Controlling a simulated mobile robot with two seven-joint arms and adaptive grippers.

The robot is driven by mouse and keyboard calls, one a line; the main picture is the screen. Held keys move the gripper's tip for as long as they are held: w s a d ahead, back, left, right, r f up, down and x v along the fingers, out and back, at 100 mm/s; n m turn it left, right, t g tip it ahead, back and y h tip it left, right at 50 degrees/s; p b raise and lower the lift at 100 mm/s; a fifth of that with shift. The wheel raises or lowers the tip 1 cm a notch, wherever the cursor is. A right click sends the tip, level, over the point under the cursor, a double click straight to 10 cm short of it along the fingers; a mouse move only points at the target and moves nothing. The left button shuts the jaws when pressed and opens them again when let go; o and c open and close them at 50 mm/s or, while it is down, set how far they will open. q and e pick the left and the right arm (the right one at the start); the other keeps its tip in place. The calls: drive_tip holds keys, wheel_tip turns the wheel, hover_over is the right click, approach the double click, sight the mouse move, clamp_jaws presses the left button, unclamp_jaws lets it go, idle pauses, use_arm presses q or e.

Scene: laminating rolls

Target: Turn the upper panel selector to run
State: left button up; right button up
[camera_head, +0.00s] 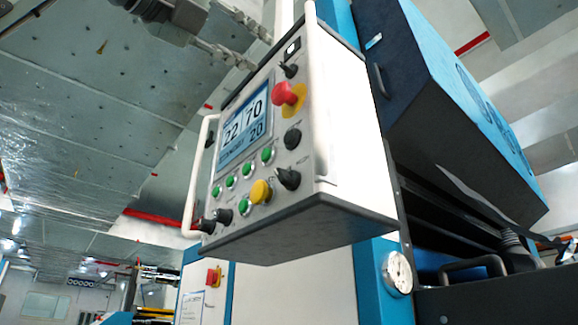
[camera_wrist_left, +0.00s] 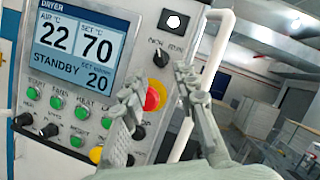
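The control panel (camera_head: 335,130) shows its button face toward the left in the head view. The upper selector (camera_head: 289,70) is a small black knob near the panel's top, above the red emergency button. It also shows in the left wrist view (camera_wrist_left: 161,58), with small labels above it; its exact pointing is hard to tell. My left gripper (camera_head: 254,49) is at the upper left of the panel, its fingers toward the selector, apart from it as far as I can tell. In the wrist view its two fingers (camera_wrist_left: 156,84) are spread with nothing between them. My right gripper is not in view.
The screen (camera_head: 243,127) reads 22, 70, standby and 20. The red mushroom button (camera_head: 289,94) on a yellow plate sits just below the selector. Green buttons, a yellow button and black knobs lie lower. White tubular handles (camera_wrist_left: 216,55) run along the panel's sides.

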sight(281, 65)
use_arm(q)
drive_tip(key=p+x, duration=0.2)
drive_tip(key=x, duration=0.4)
drive_tip(key=shift+r, duration=0.1)
drive_tip(key=shift+w+d+r, duration=0.1)
drive_tip(key=shift+w+d, duration=0.35)
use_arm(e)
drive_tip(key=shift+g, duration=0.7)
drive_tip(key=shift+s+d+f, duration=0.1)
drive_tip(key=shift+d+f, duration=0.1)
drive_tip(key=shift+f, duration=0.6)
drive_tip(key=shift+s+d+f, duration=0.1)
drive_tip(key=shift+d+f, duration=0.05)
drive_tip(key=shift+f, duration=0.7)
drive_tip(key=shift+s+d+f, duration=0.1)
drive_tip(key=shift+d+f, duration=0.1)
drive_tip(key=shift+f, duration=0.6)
use_arm(q)
clamp_jaws()
